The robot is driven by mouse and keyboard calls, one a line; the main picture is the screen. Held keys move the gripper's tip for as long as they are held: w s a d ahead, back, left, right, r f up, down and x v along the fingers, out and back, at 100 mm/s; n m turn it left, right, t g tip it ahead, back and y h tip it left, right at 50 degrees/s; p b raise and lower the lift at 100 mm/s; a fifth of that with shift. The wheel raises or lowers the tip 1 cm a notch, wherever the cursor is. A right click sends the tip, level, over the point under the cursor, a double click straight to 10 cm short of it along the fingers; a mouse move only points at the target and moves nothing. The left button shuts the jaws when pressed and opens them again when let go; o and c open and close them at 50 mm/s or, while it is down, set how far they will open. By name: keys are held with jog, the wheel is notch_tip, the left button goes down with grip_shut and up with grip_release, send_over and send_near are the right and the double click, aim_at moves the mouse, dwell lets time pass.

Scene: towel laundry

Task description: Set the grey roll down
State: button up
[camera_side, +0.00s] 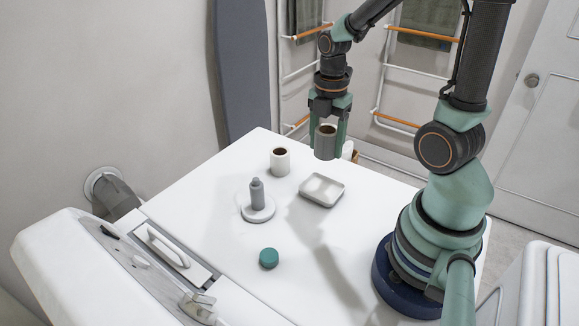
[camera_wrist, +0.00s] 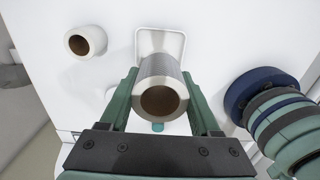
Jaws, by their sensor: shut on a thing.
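The grey roll (camera_side: 326,143) hangs upright between the fingers of my gripper (camera_side: 326,145), above the far part of the white table top, in the side view. Its brown core shows at the top. In the wrist view the grey roll (camera_wrist: 160,88) sits between the two green fingers of my gripper (camera_wrist: 160,100). My gripper is shut on it. The roll is clear of the table. A shallow white tray (camera_side: 322,190) lies on the table below and in front of it, and its rim also shows behind the roll in the wrist view (camera_wrist: 183,45).
A white roll (camera_side: 280,161) stands left of the tray. A grey bottle (camera_side: 257,191) stands on a round white dish (camera_side: 259,212). A teal puck (camera_side: 268,258) lies nearer the front. Free table lies right of the puck. My base stands at the right.

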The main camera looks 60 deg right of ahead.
aim_at(321, 191)
notch_tip(321, 191, down, 11)
jog(key=shift+f, duration=0.2)
dwell(0.4)
jog(key=o, duration=1.1)
jog(key=shift+f, duration=0.1)
notch_tip(321, 191, up, 11)
jog(key=shift+w+a+r+m+t, duration=0.2)
jog(key=shift+a+r+m+t, duration=0.75)
jog(key=shift+a+r+m, duration=1.55)
jog(key=shift+w+a+r+m+t, duration=0.15)
jog(key=shift+a+r+m+t, duration=0.75)
jog(key=shift+r+m, duration=1.8)
jog(key=shift+w+a+r+m+t, duration=0.2)
jog(key=shift+a+r+m+t, duration=1.05)
jog(key=shift+m, duration=2.55)
